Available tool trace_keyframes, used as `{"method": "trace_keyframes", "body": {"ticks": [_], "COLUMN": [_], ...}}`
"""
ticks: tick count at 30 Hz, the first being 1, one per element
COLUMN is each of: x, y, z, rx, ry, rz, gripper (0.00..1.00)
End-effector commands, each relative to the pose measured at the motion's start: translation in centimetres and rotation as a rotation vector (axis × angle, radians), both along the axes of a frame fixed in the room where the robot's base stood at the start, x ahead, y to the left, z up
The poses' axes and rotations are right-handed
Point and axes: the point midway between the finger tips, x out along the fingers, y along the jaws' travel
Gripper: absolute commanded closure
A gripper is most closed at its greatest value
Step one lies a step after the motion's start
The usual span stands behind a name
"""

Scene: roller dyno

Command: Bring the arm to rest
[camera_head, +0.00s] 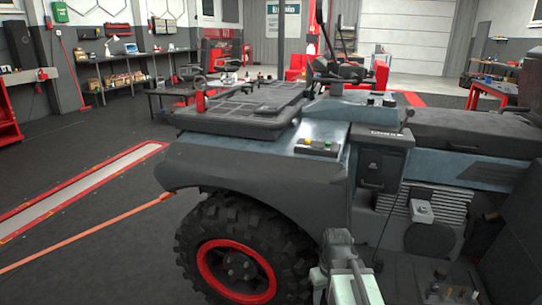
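My arm (352,285) comes up from the bottom edge, right of the middle, as pale grey-green and metal parts. Its grey front end, which looks like my gripper (338,243), is beside the vehicle's side, just right of the front wheel. The fingers cannot be made out, so I cannot tell if it is open or shut. I see nothing clearly held in it. A large grey-blue quad-like vehicle (258,180) fills the middle and right. Its knobbly tyre with a red rim (237,270) is close to my arm on the left.
An orange strap (90,237) runs from the vehicle's left front across the floor. A red-edged pale strip (75,193) lies on the dark floor at left. Workbenches (130,58) line the back left wall. A red-legged table (490,92) stands at right. Open floor lies at lower left.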

Motion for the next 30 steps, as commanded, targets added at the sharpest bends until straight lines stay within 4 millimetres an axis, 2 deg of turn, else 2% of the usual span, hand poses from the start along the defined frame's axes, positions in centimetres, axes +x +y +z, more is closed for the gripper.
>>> {"method": "trace_keyframes", "body": {"ticks": [4,6,11,14,17,24,27,30], "x": [-0.4,-0.4,-0.3,-0.3,-0.3,-0.3,-0.3,-0.3], "y": [-0.6,-0.4,-0.4,-0.3,-0.3,-0.3,-0.3,-0.3], "z": [0.0,3.1,7.8,11.2,15.5,27.1,31.1,33.8], "rx": [-0.027,-0.026,-0.025,-0.025,-0.024,-0.024,-0.024,-0.024], "ry": [0.015,0.015,0.015,0.015,0.015,0.015,0.015,0.015], "rz": [-0.280,-0.296,-0.293,-0.292,-0.291,-0.290,-0.289,-0.289], "gripper": [0.62,0.62,0.62,0.62,0.62,0.62,0.62,0.62]}}
